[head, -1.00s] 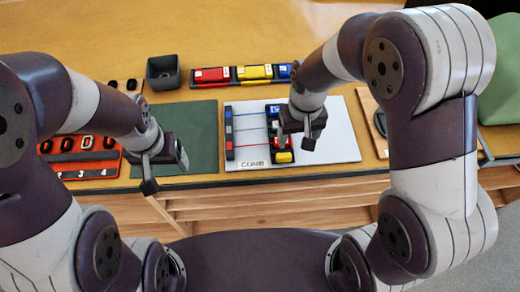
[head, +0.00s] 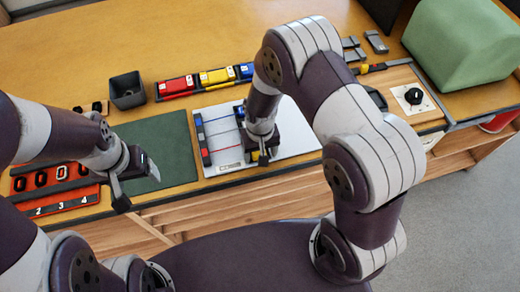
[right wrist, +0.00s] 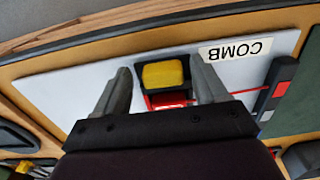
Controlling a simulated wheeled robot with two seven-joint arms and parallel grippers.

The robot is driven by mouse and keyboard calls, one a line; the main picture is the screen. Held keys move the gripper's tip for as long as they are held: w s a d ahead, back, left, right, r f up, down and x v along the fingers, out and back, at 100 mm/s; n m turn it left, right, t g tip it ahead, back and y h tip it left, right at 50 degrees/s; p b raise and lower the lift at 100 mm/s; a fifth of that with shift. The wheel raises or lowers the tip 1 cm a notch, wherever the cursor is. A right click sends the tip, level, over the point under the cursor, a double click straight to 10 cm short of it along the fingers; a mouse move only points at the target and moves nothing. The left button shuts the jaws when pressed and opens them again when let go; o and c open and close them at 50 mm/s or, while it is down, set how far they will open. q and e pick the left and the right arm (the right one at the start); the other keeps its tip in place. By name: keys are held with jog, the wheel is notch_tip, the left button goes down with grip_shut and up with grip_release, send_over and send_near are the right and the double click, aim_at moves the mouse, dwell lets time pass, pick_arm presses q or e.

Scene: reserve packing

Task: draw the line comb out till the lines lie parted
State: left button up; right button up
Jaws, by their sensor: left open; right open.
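The white board (head: 291,145) carries a label reading COMB (right wrist: 236,49). A dark upright bar (head: 202,140) with coloured ends stands at its left; thin lines run from it to a dark block at the right, mostly hidden by my right arm in the head view. In the right wrist view the block shows a yellow piece (right wrist: 163,74) and a red piece (right wrist: 167,98). My right gripper (right wrist: 159,72) is open, its fingers either side of the yellow piece with gaps; contact cannot be told. My left gripper (head: 137,184) is open and empty, left of the board near the table edge.
A green mat (head: 165,145) lies left of the board. A red numbered tray (head: 55,190) is at the far left. A dark cup (head: 127,90) and a rack of coloured blocks (head: 215,77) stand behind. A panel with a black knob (head: 413,96) is at the right.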

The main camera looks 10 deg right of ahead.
jog(key=shift+w+a, duration=0.1)
jog(key=shift+a, duration=0.05)
jog(key=c, duration=0.4)
grip_shut()
jog(key=d, duration=1.5)
jog(key=shift+w+d, duration=0.25)
jog(key=shift+d, duration=0.05)
jog(key=shift+o, duration=2)
grip_release()
jog(key=shift+r, duration=0.1)
notch_tip(320, 180, up, 13)
jog(key=b, duration=0.2)
jog(key=shift+f, duration=0.2)
